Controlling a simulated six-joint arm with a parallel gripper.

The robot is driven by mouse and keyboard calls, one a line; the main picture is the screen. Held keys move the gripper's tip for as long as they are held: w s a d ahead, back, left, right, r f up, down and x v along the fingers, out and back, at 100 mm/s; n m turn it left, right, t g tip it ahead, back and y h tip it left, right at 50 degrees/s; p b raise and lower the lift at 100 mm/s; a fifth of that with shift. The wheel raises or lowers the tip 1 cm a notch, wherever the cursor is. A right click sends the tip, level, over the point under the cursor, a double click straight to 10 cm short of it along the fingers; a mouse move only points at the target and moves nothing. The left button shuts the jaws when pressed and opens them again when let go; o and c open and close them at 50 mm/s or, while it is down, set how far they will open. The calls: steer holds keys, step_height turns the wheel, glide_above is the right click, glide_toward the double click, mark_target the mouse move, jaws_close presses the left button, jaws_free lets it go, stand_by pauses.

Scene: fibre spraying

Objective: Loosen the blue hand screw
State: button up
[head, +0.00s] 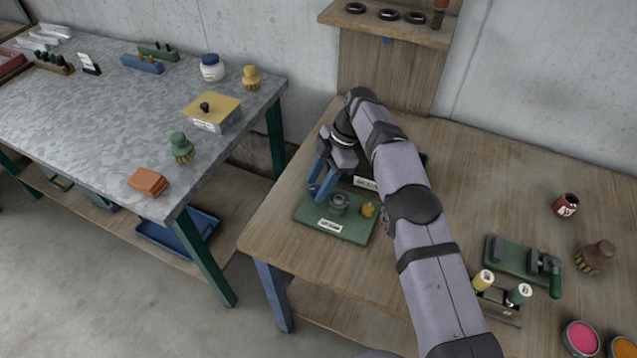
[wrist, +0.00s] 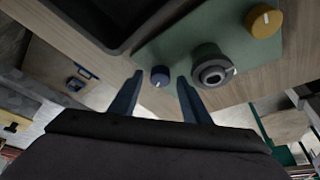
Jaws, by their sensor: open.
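The blue hand screw (wrist: 160,76) is a small dark blue knob with a white mark. It shows in the wrist view near the edge of a green plate (wrist: 215,25). My gripper (wrist: 160,85) is open, with one blue finger on each side of the screw in that picture. I cannot tell how far the fingertips are from it. In the head view my gripper (head: 319,180) points down at the left edge of the green plate (head: 313,218), and I cannot make out the blue screw there.
A grey round fitting (head: 340,203) and a yellow knob (head: 368,209) sit on the same plate, right of my gripper. A dark tray (wrist: 90,20) is close by in the wrist view. A green clamp fixture (head: 520,262) stands farther right. The wooden table (head: 490,175) has bare room between.

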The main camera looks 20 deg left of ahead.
steer(key=shift+w+d+r, duration=0.15)
steer(key=shift+w+r, duration=0.05)
steer(key=shift+r, duration=0.25)
steer(key=p+v, duration=0.3)
steer(key=v, duration=0.1)
steer(key=shift+r, duration=0.35)
steer(key=r+p, duration=0.1)
steer(key=p, duration=0.3)
steer(key=shift+w+d+r+p, duration=0.1)
steer(key=shift+d+p, duration=0.1)
steer(key=shift+p, duration=0.2)
steer(key=shift+w+p, duration=0.1)
steer(key=shift+p, duration=0.5)
